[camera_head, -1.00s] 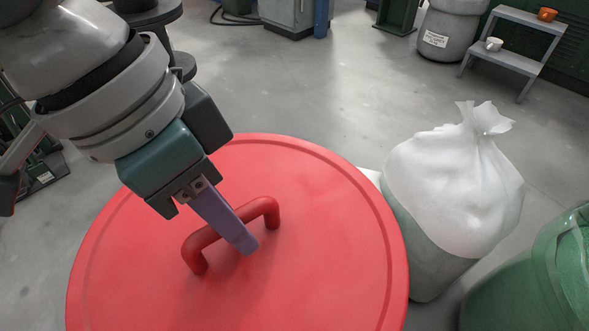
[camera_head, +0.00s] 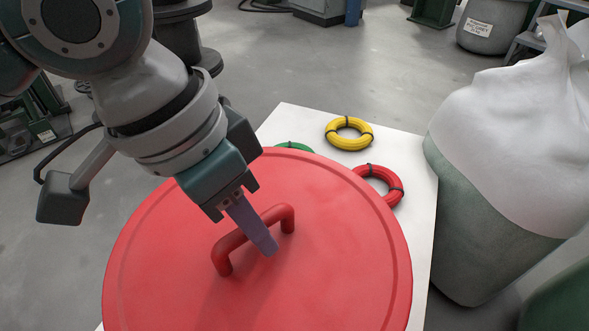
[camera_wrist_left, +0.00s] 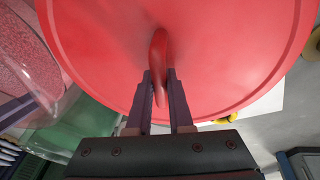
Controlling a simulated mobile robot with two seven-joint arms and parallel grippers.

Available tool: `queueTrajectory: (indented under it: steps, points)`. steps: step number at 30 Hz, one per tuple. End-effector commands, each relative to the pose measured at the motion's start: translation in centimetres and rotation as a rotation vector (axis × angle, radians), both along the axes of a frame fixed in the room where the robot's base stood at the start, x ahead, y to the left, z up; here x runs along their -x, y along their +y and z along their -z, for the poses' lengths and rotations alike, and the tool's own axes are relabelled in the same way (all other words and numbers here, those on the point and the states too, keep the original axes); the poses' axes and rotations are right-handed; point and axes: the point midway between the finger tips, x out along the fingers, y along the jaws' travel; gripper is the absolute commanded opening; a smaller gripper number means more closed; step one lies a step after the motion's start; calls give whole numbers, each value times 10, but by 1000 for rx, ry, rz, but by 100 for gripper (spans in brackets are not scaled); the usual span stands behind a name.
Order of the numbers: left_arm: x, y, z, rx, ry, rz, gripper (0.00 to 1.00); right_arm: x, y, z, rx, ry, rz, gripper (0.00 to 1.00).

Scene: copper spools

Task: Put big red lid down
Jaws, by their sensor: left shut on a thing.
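The big red lid (camera_head: 165,255) is a wide round disc with an arched red handle (camera_head: 225,252) on top. My left gripper (camera_head: 268,248) is shut on the handle, with its purple fingers around the bar. In the left wrist view the handle (camera_wrist_left: 160,60) stands between the two fingers (camera_wrist_left: 160,98), in front of the lid (camera_wrist_left: 225,50). The lid covers part of a white tabletop (camera_head: 412,235). Whether it touches the table cannot be told. Purple strips at the left edge of the wrist view may be my right gripper (camera_wrist_left: 15,112), cut off there.
On the white table lie a yellow coil (camera_head: 334,140), a red coil (camera_head: 394,181) and a green coil (camera_head: 294,146), partly hidden by the lid. A green bin with a white bag (camera_head: 500,140) stands right of the table. A bin with pink granules (camera_wrist_left: 25,60) shows in the wrist view.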

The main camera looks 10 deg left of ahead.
Motion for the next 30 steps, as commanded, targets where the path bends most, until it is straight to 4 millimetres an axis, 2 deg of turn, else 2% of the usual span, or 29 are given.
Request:
queueTrajectory:
  steps: [1, 6, 10, 13, 20, 25, 30]
  points:
    - [1, 0, 26, -2, 3, -2, 0, 0, 0, 20, 0, 0, 0, 50]
    - [1, 0, 78, 0, 2, 1, 0, 0, 0, 54, 0, 0, 0, 50]
    - [0, 0, 109, -1, 0, 0, 0, 0, 0, 75, 1, 0, 0, 50]
    - [0, 0, 123, -2, 0, 2, 0, 0, 0, 84, 1, 1, 0, 50]
    - [0, 0, 138, -1, -1, 2, 0, 0, -1, 94, 1, 1, 0, 50]
    - [0, 0, 168, 0, 0, 1, 0, 0, -1, 117, 2, 0, 0, 50]
    - [0, 0, 170, 0, -1, 2, 0, 0, -1, 117, 4, 0, -1, 50]
